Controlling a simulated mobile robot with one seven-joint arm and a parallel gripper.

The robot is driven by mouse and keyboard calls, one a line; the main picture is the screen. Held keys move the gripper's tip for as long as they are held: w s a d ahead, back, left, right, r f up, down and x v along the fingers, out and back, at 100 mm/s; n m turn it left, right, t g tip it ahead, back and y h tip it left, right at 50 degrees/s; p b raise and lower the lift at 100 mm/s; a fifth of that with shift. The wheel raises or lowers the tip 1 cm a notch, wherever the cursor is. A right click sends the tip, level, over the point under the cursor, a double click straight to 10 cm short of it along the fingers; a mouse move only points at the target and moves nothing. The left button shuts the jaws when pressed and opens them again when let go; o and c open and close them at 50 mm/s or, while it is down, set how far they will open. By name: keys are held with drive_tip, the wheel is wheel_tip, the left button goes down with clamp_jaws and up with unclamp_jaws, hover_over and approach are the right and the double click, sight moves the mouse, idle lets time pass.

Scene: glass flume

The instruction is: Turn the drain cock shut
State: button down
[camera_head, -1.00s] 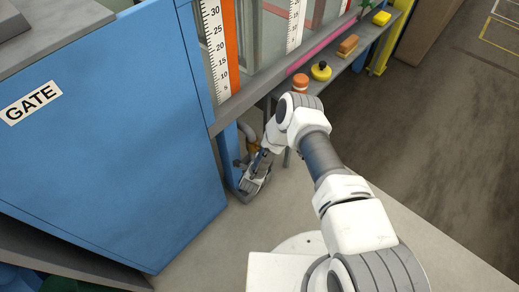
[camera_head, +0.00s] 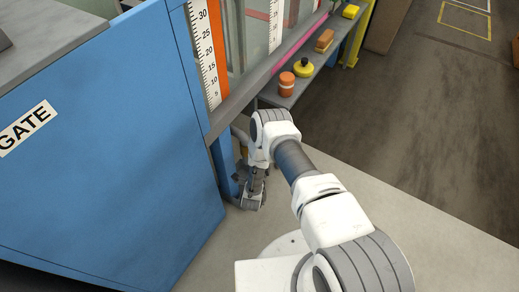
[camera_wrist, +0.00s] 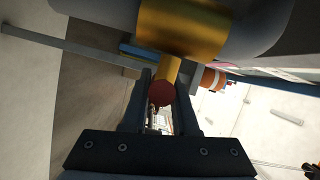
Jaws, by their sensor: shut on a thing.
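The drain cock (camera_wrist: 181,29) is a brass body on a grey pipe, with a brass stem and a round red end pointing towards the wrist camera. In the head view a little of its brass (camera_head: 243,152) shows low beside the blue gate panel, partly hidden by my arm. My gripper (camera_wrist: 162,100) has one dark finger on each side of the red-ended handle and is shut on it. In the head view my gripper (camera_head: 252,190) is low beside the blue post; its fingertips are not clear there.
A grey shelf (camera_head: 311,82) above holds an orange jar (camera_head: 286,85), a yellow round item (camera_head: 303,68) and a brown block (camera_head: 324,40). The blue gate panel (camera_head: 110,150) stands close on the left. Floor to the right is clear.

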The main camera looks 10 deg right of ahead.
drive_tip(key=shift+w+r, duration=0.1)
idle(0.3)
drive_tip(key=c, duration=0.7)
unclamp_jaws()
drive_tip(key=shift+s, duration=0.25)
